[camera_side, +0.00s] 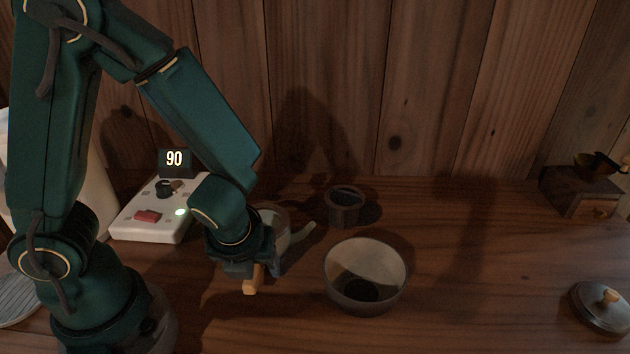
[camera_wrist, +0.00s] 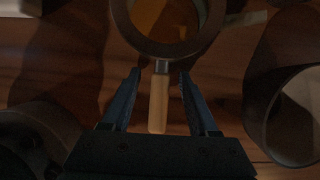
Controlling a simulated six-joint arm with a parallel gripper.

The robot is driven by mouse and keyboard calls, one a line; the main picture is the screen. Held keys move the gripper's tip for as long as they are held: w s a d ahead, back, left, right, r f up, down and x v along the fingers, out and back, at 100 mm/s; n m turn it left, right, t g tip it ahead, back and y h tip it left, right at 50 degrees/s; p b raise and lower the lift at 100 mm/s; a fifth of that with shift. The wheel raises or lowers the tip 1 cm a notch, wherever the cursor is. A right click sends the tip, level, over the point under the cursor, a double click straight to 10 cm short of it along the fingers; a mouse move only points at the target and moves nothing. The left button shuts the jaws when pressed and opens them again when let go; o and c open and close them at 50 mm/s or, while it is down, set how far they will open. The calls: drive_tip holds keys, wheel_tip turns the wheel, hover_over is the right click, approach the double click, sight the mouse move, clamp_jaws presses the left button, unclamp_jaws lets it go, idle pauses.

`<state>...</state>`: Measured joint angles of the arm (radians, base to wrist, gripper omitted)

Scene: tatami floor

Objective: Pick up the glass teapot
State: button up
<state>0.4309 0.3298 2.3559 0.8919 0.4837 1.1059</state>
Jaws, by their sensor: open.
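The glass teapot (camera_side: 272,219) stands on the wooden table, partly hidden behind my wrist, with its pale spout pointing right in the side view. In the wrist view the teapot (camera_wrist: 166,46) is a round open rim at the top. Its straight wooden handle (camera_wrist: 158,100) points down toward my gripper and also shows below my gripper in the side view (camera_side: 251,281). My gripper (camera_wrist: 160,74) is open, with one blue finger on each side of the handle. Gaps show between the fingers and the handle, and they look apart.
A wide bowl (camera_side: 365,298) stands just right of the teapot, and a small dark cup (camera_side: 344,209) behind it. A white device (camera_side: 147,224) reading 90 is at the left. A knobbed lid (camera_side: 601,308) and a wooden box (camera_side: 578,194) are far right. The table between is clear.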

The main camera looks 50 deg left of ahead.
drive_tip(key=shift+f, duration=0.1)
clamp_jaws()
idle(1.5)
